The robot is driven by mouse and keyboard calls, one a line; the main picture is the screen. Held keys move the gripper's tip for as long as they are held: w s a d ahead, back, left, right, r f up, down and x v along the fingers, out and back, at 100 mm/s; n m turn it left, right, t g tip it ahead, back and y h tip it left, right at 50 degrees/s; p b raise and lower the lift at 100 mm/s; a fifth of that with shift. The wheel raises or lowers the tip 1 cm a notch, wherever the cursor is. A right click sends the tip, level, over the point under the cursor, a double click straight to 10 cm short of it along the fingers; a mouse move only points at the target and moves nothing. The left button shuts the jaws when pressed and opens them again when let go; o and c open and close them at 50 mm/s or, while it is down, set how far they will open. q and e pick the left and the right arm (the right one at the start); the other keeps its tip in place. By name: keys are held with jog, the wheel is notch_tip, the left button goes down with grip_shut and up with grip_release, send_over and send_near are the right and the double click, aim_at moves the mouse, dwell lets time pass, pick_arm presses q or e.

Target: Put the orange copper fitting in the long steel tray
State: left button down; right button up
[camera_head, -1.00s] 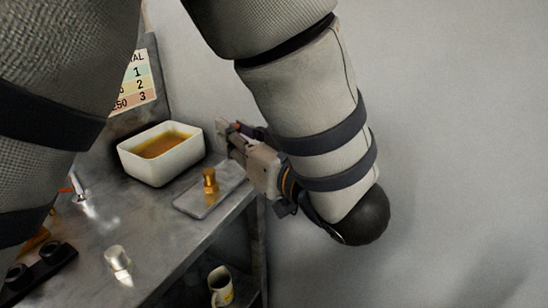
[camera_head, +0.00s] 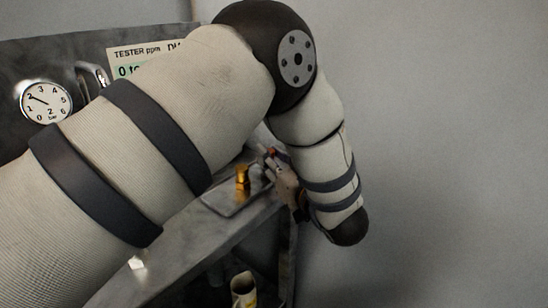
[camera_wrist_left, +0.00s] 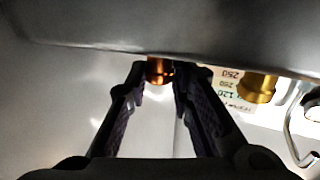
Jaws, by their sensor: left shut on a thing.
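The orange copper fitting (camera_wrist_left: 160,70) is between the fingertips of my left gripper (camera_wrist_left: 159,84) in the left wrist view, and the gripper is shut on it. In the head view my left gripper (camera_head: 272,158) is small and far off, beside the flat steel tray (camera_head: 222,207) near the bench's right end. A brass-coloured fitting (camera_head: 242,177) stands upright on that tray; it also shows in the left wrist view (camera_wrist_left: 257,87). I cannot tell how high the copper fitting is above the tray. My right gripper is not in view.
My left arm covers much of the bench (camera_head: 190,245). A pressure gauge (camera_head: 45,101) and a tester chart (camera_head: 128,66) are at the back. A mug (camera_head: 243,288) stands below the bench top. Right of the bench there is only bare wall.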

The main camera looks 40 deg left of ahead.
pick_arm(q)
jog(key=c, duration=1.4)
grip_release()
jog(key=shift+r, duration=0.2)
jog(key=v, duration=1.2)
jog(key=shift+f, duration=0.1)
